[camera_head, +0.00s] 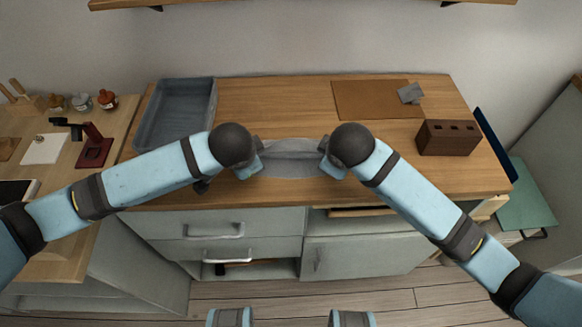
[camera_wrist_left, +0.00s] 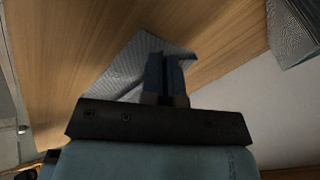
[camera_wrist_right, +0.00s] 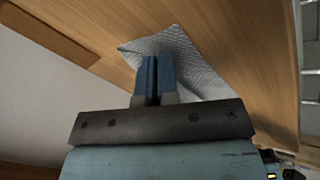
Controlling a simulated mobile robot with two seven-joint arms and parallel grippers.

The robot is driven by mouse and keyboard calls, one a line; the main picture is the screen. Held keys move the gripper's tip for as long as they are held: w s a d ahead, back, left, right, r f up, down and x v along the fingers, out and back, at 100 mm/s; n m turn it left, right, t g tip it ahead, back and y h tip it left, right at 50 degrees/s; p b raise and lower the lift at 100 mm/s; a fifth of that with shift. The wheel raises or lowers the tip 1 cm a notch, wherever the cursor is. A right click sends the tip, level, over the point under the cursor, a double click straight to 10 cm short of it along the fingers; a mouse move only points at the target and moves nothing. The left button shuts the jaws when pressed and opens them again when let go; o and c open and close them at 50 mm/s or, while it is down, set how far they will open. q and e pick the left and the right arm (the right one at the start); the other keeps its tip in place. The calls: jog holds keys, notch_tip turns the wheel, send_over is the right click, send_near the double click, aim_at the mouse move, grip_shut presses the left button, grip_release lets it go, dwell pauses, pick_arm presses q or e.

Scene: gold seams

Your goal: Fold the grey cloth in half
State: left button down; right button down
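The grey cloth (camera_head: 290,162) lies near the front of the wooden counter, between my two grippers. Its far part looks darker and bent, and its sides are partly hidden by my grippers. My left gripper (camera_head: 256,163) is at the cloth's left side, its fingers close together on the edge; the cloth also shows in the left wrist view (camera_wrist_left: 125,68). My right gripper (camera_head: 328,162) is at the cloth's right side, its fingers close together; the cloth spreads around them in the right wrist view (camera_wrist_right: 190,65). Both grippers appear shut on the cloth, though the fingertips' grip is partly hidden.
A grey tray (camera_head: 143,130) stands at the counter's left. A brown mat (camera_head: 365,100) with a small grey item (camera_head: 410,93) lies at the back right, near a brown block with holes (camera_head: 448,138). The counter's back middle is clear.

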pick_arm(q)
jog(key=c, duration=1.7)
grip_release()
jog(key=shift+w+a, duration=0.15)
jog(key=shift+c, duration=0.2)
pick_arm(e)
jog(key=c, duration=1.7)
grip_release()
jog(key=shift+w+d+f, duration=0.1)
jog(key=shift+w+d, duration=0.05)
jog(key=shift+d, duration=0.05)
jog(key=shift+c, duration=0.2)
pick_arm(q)
jog(key=o, duration=0.4)
pick_arm(e)
jog(key=o, duration=0.4)
pick_arm(q)
jog(key=o, duration=0.3)
pick_arm(e)
jog(key=o, duration=0.3)
jog(key=shift+a, duration=0.1)
pick_arm(q)
jog(key=shift+o, duration=0.2)
jog(key=shift+s, duration=0.2)
pick_arm(e)
jog(key=shift+o, duration=0.2)
jog(key=shift+s, duration=0.2)
pick_arm(q)
jog(key=shift+f, duration=0.1)
